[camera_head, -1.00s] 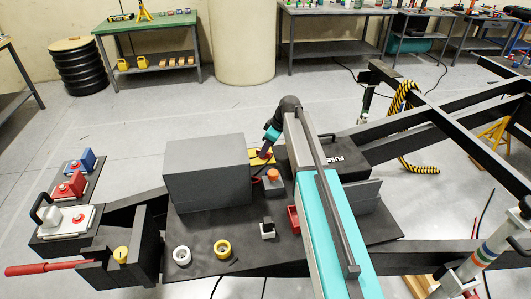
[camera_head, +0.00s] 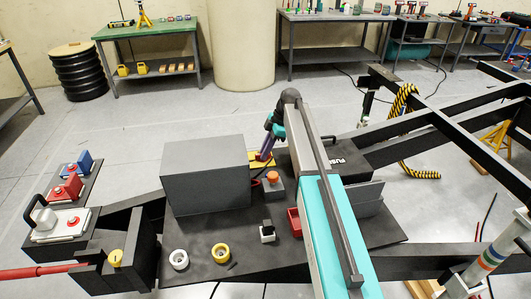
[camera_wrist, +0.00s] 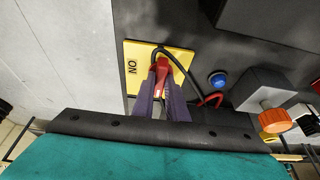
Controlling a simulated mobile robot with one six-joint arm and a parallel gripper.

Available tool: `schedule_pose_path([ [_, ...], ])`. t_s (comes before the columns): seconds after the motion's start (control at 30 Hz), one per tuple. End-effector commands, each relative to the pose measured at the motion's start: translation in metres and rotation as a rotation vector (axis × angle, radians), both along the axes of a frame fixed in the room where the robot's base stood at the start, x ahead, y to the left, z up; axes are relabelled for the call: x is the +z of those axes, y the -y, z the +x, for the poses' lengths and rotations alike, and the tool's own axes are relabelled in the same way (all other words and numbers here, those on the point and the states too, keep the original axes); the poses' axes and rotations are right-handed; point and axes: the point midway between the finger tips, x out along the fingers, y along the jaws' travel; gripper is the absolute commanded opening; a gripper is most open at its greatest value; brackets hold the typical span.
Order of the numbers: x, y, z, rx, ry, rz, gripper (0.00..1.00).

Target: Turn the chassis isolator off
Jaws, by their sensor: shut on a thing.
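The chassis isolator is a yellow plate (camera_wrist: 178,53) with a red key handle (camera_wrist: 160,70). The word ON shows on the plate's left side in the wrist view. My gripper (camera_wrist: 161,86) has its purple fingers shut on the red handle. A dark cord loops over the handle. The handle is hidden by the fingers there.
A big grey box (camera_head: 205,175) stands left of the isolator. A black fuse box (camera_head: 337,157) stands to its right. An orange knob on a grey block (camera_head: 272,187) is in front. A blue button (camera_wrist: 218,79) and a red cable (camera_wrist: 211,100) are close by.

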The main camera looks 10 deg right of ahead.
Motion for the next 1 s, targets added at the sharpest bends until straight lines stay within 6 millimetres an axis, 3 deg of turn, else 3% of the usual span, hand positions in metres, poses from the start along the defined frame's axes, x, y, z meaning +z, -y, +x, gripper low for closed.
schedule_pose_path([
  [0.33, 0.0000, 0.0003, -0.0005, 0.006, -0.001, -0.002, 0.00],
  [0.37, -0.0001, 0.0004, -0.0005, 0.006, -0.001, -0.002, 0.16],
  [0.47, -0.0002, 0.0004, -0.0004, 0.004, 0.000, -0.002, 0.31],
  [1.0, 0.0096, 0.0050, 0.0007, 0.001, 0.002, -0.001, 0.31],
])
